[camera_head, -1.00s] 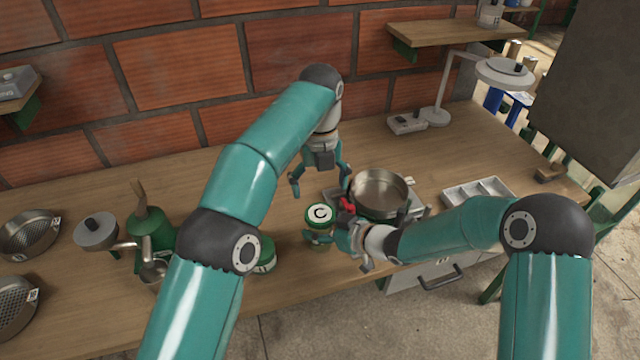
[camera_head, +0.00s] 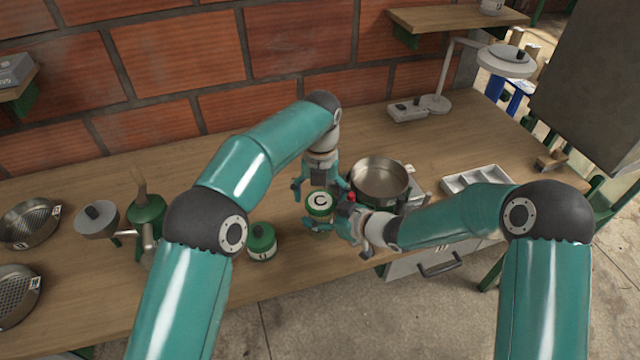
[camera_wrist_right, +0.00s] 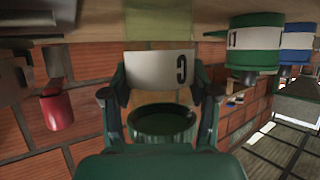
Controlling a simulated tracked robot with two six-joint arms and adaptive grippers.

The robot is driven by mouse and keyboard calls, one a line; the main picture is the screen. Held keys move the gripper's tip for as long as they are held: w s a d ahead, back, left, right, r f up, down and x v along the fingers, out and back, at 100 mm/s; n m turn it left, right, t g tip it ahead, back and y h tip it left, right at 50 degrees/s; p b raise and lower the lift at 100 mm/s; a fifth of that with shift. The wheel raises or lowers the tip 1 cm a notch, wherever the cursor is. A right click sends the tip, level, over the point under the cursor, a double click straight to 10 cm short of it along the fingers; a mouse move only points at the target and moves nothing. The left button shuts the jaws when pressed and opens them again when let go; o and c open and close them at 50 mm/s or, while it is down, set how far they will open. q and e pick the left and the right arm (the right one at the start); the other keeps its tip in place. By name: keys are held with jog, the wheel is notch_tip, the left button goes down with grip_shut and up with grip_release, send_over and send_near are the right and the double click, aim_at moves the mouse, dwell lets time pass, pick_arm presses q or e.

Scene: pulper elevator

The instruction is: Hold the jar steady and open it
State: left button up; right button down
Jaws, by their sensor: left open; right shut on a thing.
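My right gripper (camera_head: 325,222) reaches in from the right and is shut on the jar's side, low down. The right wrist view shows the jar's C label (camera_wrist_right: 160,70) between the two green fingers. My left gripper (camera_head: 320,190) is open above and just behind the jar, its fingers spread to either side of the lid. I cannot tell whether they touch it.
A second green-lidded jar (camera_head: 262,242) stands to the left. A steel pot (camera_head: 379,178) sits close at the right, near my right gripper. A green grinder (camera_head: 147,215) and sieves (camera_head: 30,222) are farther left. A grey tray (camera_head: 476,182) and lamp (camera_head: 436,103) are at right.

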pick_arm(q)
jog(key=shift+f, duration=0.4)
jog(key=c, duration=1.2)
jog(key=n, duration=0.5)
jog(key=shift+n, duration=0.3)
jog(key=n, duration=1.2)
jog(key=shift+n, duration=0.4)
jog(key=n, duration=0.5)
jog(key=shift+r+n, duration=0.1)
jog(key=shift+n, duration=0.2)
